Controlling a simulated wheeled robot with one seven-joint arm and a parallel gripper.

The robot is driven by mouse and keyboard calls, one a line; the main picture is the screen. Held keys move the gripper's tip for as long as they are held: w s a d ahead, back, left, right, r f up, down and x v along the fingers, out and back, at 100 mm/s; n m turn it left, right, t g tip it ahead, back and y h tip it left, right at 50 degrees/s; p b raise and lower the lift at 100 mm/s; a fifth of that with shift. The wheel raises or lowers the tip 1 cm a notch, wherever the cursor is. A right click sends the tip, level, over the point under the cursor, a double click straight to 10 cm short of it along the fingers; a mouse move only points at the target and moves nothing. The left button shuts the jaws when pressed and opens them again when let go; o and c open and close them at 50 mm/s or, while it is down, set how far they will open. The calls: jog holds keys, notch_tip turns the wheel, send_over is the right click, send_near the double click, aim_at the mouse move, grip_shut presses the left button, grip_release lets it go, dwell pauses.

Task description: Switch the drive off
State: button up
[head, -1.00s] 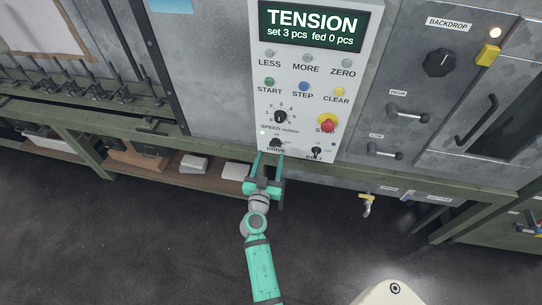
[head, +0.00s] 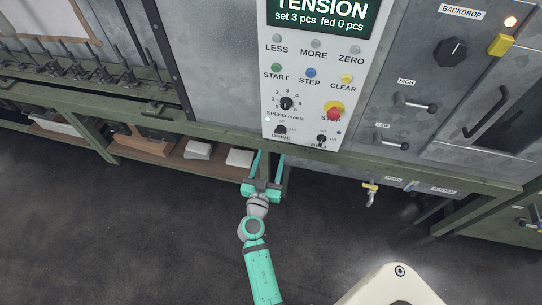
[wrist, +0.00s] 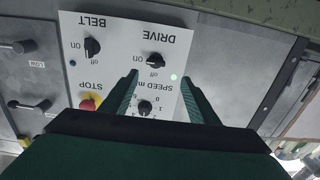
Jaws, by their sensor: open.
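The DRIVE switch is a small black knob (head: 280,130) low on the left of the white control panel (head: 300,75). In the wrist view the panel is upside down, and the DRIVE knob (wrist: 155,60) stands beyond and between my fingertips, with on and off marks beside it. I cannot tell for sure which mark it points to.
The BELT knob (head: 321,141) is right of DRIVE. The red STOP button (head: 334,114) and SPEED dial (head: 286,103) are above. A green bench rail (head: 215,142) runs past the panel. A yellow-handled tap (head: 370,188) hangs at right. Dark floor lies open below.

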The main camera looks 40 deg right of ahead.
jog(key=shift+v, duration=1.6)
jog(key=shift+a, duration=0.1)
jog(key=v, duration=1)
jog(key=shift+s+a, duration=0.2)
jog(key=shift+a, duration=0.05)
